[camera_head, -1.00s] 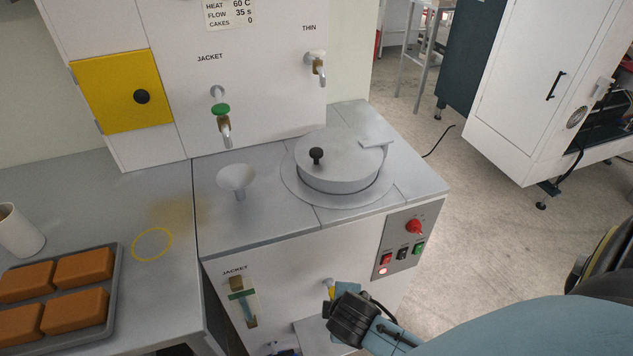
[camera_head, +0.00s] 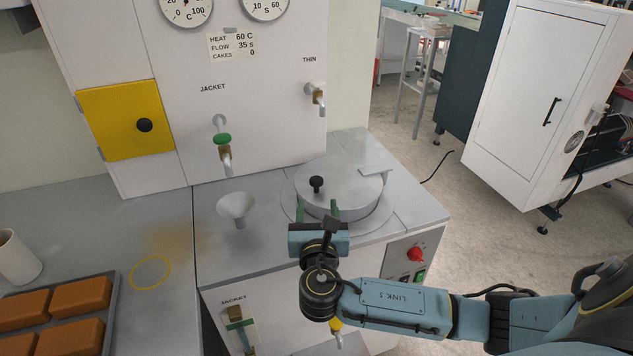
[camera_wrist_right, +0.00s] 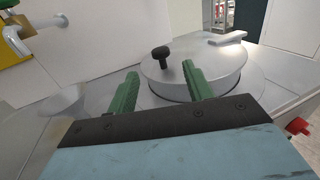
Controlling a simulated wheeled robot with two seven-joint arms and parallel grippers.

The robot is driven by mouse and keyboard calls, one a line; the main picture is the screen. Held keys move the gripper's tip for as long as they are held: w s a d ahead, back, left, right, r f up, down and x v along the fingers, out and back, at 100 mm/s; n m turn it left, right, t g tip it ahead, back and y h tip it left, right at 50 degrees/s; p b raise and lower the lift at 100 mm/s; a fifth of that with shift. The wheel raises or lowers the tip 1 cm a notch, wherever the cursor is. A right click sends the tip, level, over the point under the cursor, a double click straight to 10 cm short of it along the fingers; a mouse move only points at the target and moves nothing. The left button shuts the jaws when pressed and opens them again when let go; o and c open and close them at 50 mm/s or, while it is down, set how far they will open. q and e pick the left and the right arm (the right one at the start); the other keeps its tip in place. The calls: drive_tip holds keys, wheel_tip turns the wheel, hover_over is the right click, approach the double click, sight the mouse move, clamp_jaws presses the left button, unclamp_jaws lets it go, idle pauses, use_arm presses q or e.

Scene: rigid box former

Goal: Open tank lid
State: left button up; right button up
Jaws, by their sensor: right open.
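The tank lid (camera_head: 345,190) is a round grey metal disc, seated on the tank in the machine's top. A black knob (camera_head: 316,184) stands on its left part. The lid (camera_wrist_right: 205,70) and knob (camera_wrist_right: 161,54) also show in the right wrist view. My right gripper (camera_head: 317,206) is at the lid's near left side, short of the knob and not touching it. Its two green fingers (camera_wrist_right: 158,82) are apart with nothing between them; the knob appears beyond the gap. My left gripper is not in view.
A funnel (camera_head: 237,206) stands left of the lid. The JACKET tap (camera_head: 222,140) and THIN tap (camera_head: 316,94) stick out from the panel behind. A red knob (camera_head: 415,254) is on the front right. A tray of brown blocks (camera_head: 112,312) lies at left.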

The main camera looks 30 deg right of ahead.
sight(316, 184)
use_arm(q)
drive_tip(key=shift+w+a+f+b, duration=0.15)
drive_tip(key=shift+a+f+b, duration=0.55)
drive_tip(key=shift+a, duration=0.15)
use_arm(e)
drive_tip(key=x, duration=1)
drive_tip(key=shift+w, duration=0.1)
clamp_jaws()
